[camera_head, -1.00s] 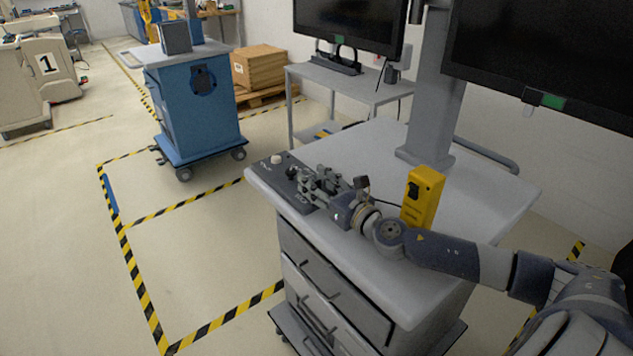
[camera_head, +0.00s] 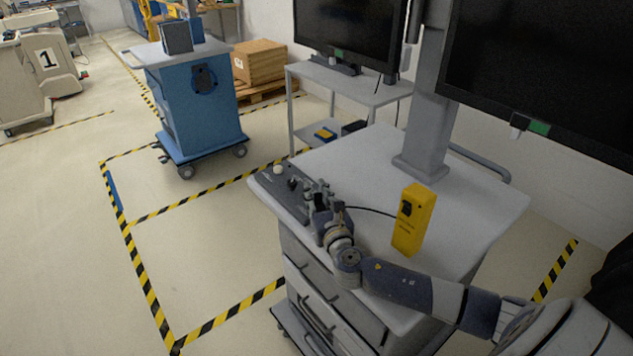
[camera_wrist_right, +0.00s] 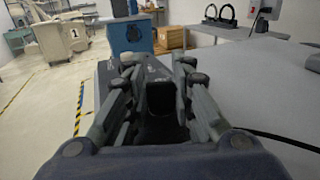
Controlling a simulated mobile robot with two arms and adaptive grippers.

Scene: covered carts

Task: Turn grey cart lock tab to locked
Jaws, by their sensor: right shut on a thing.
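The grey cart (camera_head: 470,215) stands in front of me, with a dark control panel (camera_head: 268,182) on the left edge of its top. The panel carries a pale round knob (camera_head: 278,169) and a small dark tab (camera_head: 293,184), which looks like the lock tab. My right gripper (camera_head: 307,190) is low over the panel and shut on the tab; its fingers hide most of the contact. In the right wrist view the fingers (camera_wrist_right: 157,70) flank a dark piece over the panel. Whether the tab has turned cannot be told. My left gripper is not in view.
A yellow box (camera_head: 413,222) with a cable stands on the cart top beside my right arm. A monitor post (camera_head: 430,110) rises behind it. A blue cart (camera_head: 200,110) stands at the back left. The floor left of the grey cart is clear.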

